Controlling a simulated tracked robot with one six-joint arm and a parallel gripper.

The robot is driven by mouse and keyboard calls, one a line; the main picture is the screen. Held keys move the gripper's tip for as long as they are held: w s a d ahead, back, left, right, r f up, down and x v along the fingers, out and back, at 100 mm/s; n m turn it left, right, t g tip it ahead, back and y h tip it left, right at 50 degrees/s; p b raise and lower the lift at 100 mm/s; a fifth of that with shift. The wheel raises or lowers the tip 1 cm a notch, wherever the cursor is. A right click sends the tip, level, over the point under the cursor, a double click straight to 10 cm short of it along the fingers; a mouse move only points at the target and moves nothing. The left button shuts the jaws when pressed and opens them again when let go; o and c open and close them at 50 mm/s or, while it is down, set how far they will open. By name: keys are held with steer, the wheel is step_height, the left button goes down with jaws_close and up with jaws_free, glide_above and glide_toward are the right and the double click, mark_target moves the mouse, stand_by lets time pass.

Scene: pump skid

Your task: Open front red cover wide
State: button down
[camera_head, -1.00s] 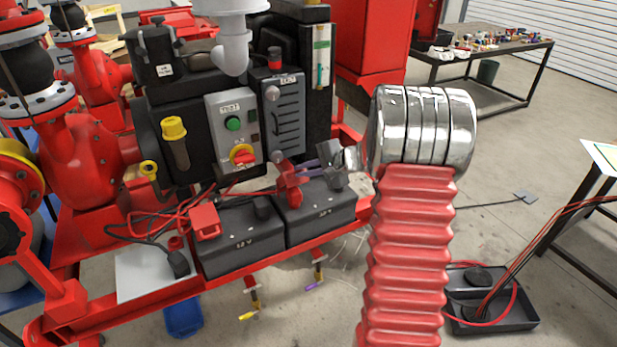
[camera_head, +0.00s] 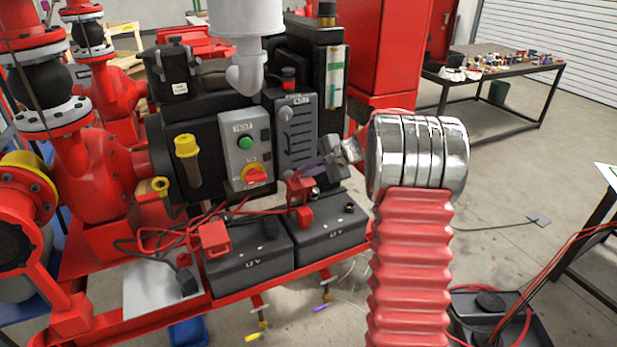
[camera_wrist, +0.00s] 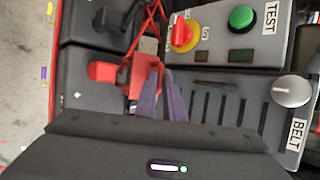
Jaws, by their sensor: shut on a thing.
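The front red cover (camera_head: 299,190) stands above the right-hand black battery (camera_head: 330,228), with a lower red part beneath it. My gripper (camera_head: 310,172) has purple fingers and is shut on this cover, at its upper side. In the wrist view, the fingers (camera_wrist: 164,100) meet the edge of the red cover (camera_wrist: 141,76); a flat bright red piece (camera_wrist: 102,71) lies beside it on the battery. The exact contact is partly hidden by the fingers, and I cannot tell the cover's hinge angle.
Another red cover (camera_head: 214,238) sits on the left battery (camera_head: 248,258) among red and black cables.

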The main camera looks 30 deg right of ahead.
steer(key=shift+w+d+r, duration=0.1)
steer(key=shift+w+r, duration=0.15)
steer(key=shift+w, duration=0.25)
steer(key=shift+w+d+r, duration=0.1)
steer(key=shift+w+r, duration=0.15)
steer(key=shift+w, duration=0.25)
steer(key=shift+w+a+r, duration=0.1)
steer(key=shift+w, duration=0.2)
steer(key=w+g, duration=0.1)
steer(key=w, duration=0.1)
steer(key=w+g, duration=0.1)
steer(key=shift+w+r+m+g, duration=0.1)
steer(key=shift+r+m+g, duration=0.2)
steer(key=shift+m, duration=0.1)
steer(key=shift+r, duration=0.1)
steer(key=c, duration=2.3)
jaws_free()
steer(key=shift+w, duration=0.1)
steer(key=o, duration=0.4)
steer(key=shift+f, duration=0.2)
steer(key=shift+o, duration=0.2)
steer(key=shift+s, duration=0.2)
